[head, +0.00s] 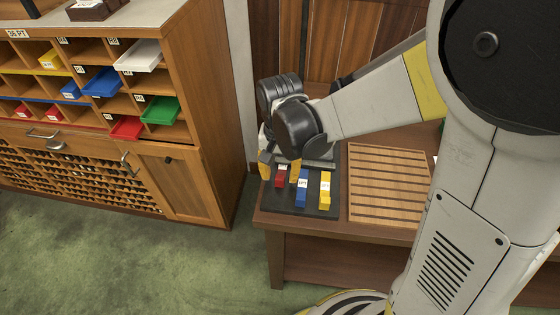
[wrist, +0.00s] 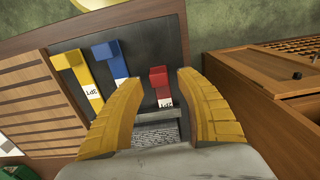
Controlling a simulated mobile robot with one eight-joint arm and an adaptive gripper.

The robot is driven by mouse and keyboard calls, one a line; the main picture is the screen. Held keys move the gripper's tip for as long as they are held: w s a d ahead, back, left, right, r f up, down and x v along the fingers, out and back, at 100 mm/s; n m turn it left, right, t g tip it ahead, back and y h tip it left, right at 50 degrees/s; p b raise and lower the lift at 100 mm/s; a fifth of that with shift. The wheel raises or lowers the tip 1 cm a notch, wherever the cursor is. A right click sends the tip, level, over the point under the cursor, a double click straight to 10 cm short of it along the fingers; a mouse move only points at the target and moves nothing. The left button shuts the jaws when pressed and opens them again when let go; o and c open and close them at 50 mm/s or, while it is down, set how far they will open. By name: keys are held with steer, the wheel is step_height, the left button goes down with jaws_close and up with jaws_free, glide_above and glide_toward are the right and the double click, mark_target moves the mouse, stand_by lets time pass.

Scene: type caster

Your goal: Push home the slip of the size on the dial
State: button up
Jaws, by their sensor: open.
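A dark tray (head: 312,208) on the table carries a red slip (head: 281,182), a blue slip (head: 302,195) and a yellow slip (head: 325,188) with white labels too small to read surely. My gripper (head: 279,170) is open over the tray's back left, near the red slip. In the wrist view the red slip (wrist: 158,78) shows between the open fingers (wrist: 157,85), nearest the right one; whether they touch is unclear. The blue slip (wrist: 118,60) and yellow slip (wrist: 70,62) lie left of it. I cannot make out a dial; my arm hides part of the table's back.
A wooden cabinet (head: 212,140) on the left has pigeonholes with white (head: 140,55), blue (head: 101,83), green (head: 160,110) and red (head: 127,127) trays sticking out. A slatted wooden rack (head: 385,185) lies right of the dark tray. Green floor is open in front.

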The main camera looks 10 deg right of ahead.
step_height(320, 180, up, 11)
steer(key=shift+s+f, duration=0.1)
stand_by(0.5)
steer(key=s+d+r+n+t, duration=0.3)
steer(key=s+d+n+t, duration=0.1)
steer(key=s+d+t, duration=0.3)
steer(key=s+d, duration=0.1)
steer(key=d, duration=0.1)
steer(key=shift+s+d, duration=0.3)
steer(key=shift+s, duration=0.1)
steer(key=shift+r, duration=0.1)
stand_by(1.6)
